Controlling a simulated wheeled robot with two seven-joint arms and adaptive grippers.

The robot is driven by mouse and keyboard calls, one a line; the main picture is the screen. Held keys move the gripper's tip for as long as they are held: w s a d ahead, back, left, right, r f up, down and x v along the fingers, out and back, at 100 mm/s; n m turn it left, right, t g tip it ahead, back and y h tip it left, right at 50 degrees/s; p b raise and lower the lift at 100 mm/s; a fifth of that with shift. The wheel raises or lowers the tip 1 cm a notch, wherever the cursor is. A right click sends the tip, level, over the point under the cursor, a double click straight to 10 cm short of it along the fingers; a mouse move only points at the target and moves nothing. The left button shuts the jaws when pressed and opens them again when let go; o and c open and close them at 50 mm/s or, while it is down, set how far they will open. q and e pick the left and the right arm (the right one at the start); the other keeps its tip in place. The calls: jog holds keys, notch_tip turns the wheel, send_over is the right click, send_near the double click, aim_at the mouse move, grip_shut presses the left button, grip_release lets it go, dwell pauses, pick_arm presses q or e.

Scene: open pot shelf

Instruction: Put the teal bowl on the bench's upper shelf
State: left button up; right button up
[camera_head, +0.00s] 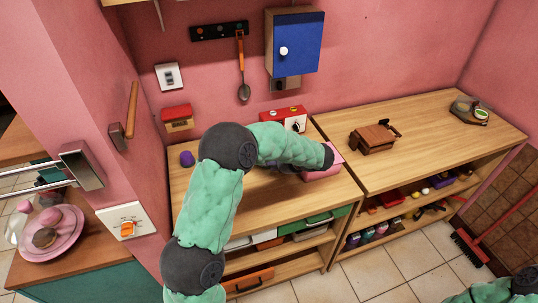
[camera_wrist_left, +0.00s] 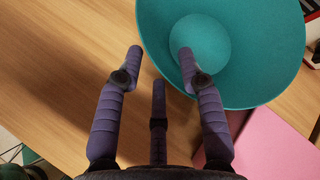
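The teal bowl (camera_wrist_left: 270,65) fills the upper right of the left wrist view, with its round hollow facing the camera. It is hidden behind my left arm in the head view. My left gripper (camera_wrist_left: 160,55) is open, its fingers spread at the bowl's near-left side. One finger overlaps the bowl's inside in the picture and another is just outside the rim; I cannot tell if they touch. The right-hand bench (camera_head: 445,122) has an upper shelf under its top, holding several small items. My right gripper is not in view; only part of that arm shows.
A pink box (camera_head: 325,172) lies beside the bowl, also in the left wrist view (camera_wrist_left: 268,150). A red and white appliance (camera_head: 290,121) stands behind. A wooden box (camera_head: 374,138) and a grey scale-like thing (camera_head: 470,110) stand on the right-hand bench. A red broom (camera_head: 470,248) leans nearby.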

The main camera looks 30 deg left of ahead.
pick_arm(q)
jog(key=b+x, duration=0.2)
jog(key=x, duration=0.3)
jog(key=shift+s+a, duration=0.1)
jog(key=shift+s, duration=0.05)
grip_shut()
